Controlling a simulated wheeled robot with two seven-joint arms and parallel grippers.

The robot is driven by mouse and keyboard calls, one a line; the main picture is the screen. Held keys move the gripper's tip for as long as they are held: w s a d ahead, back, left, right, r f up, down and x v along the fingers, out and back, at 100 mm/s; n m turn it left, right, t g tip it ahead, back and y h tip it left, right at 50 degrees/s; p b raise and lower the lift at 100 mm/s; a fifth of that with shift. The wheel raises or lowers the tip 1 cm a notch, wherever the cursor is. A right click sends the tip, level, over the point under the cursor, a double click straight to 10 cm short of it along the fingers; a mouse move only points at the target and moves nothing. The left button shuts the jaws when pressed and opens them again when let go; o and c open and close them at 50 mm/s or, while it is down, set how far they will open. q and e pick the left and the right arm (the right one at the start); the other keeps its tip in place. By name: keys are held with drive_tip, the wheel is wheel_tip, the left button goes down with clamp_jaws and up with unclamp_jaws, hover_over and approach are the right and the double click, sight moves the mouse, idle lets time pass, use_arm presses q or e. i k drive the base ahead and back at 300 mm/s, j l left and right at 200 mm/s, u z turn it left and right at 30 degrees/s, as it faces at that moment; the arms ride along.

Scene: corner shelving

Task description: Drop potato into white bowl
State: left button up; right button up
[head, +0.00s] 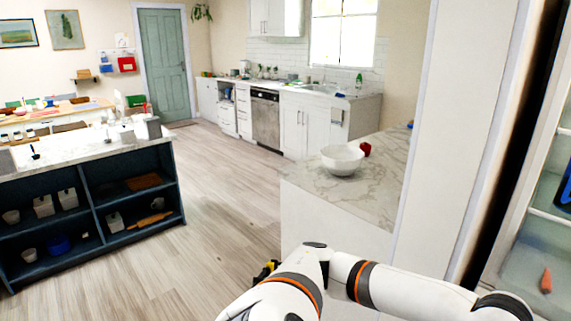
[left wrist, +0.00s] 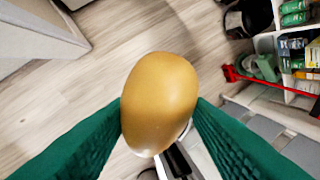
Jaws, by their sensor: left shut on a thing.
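The potato (left wrist: 158,95) is a smooth yellow-brown oval in the left wrist view. My left gripper (left wrist: 160,118) is shut on it, with a green ribbed finger pressed against each side, and holds it above the floor. The white bowl (head: 342,160) stands upright on the marble counter in the head view. Its inside is mostly hidden by the near rim. The bowl does not show in the left wrist view, and the potato does not show in the head view. My right gripper is not in view.
A red object (head: 366,149) sits just behind the bowl. The marble counter (head: 330,193) has free room in front of it. A white wall edge rises right of the counter, beside glass shelving with a carrot (head: 545,281). A dark island (head: 90,205) stands left across open floor.

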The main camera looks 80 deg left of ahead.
sight(339, 175)
drive_tip(key=i+u, duration=0.1)
drive_tip(key=u, duration=2.15)
drive_tip(key=i+l+u, duration=0.1)
drive_tip(key=l, duration=0.3)
drive_tip(key=i+l+u, duration=0.15)
drive_tip(key=l, duration=0.2)
drive_tip(key=i+l+u, duration=0.1)
drive_tip(key=l, duration=0.35)
drive_tip(key=i, duration=0.1)
